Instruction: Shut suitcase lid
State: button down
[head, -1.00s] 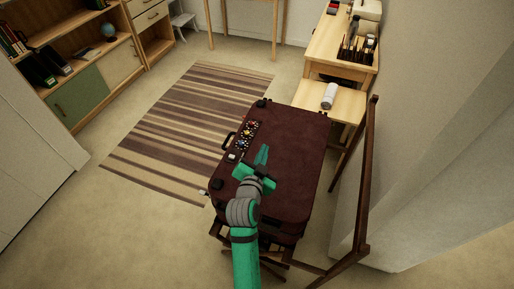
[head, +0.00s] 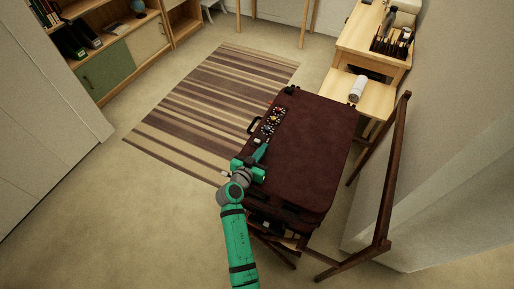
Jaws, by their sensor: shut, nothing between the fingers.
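The suitcase (head: 308,160) is dark maroon and rests on a wooden folding stand. Its lid lies flat over the base in the head view, so it looks closed; whether it is latched I cannot tell. A row of round stickers runs along its left side, near a dark handle (head: 254,124). My green gripper (head: 262,152) is shut and empty at the suitcase's left edge, over or beside the lid near the stickers. Whether it touches the lid is unclear. My wrist hides part of the near left corner.
The wooden stand (head: 385,200) has a tall frame rising on the right, close to the wall. A wooden desk (head: 365,45) and a stool (head: 375,97) with a white cylinder (head: 357,89) stand behind. A striped rug (head: 205,110) and open floor lie left.

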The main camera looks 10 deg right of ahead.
jog(key=shift+s+a+f, duration=0.1)
jog(key=shift+f, duration=0.65)
notch_tip(320, 180, up, 5)
jog(key=shift+a+r, duration=0.1)
jog(key=v, duration=0.8)
jog(key=shift+r, duration=0.2)
jog(key=shift+s+a+r, duration=0.25)
jog(key=shift+s+a, duration=0.05)
jog(key=shift+s, duration=0.3)
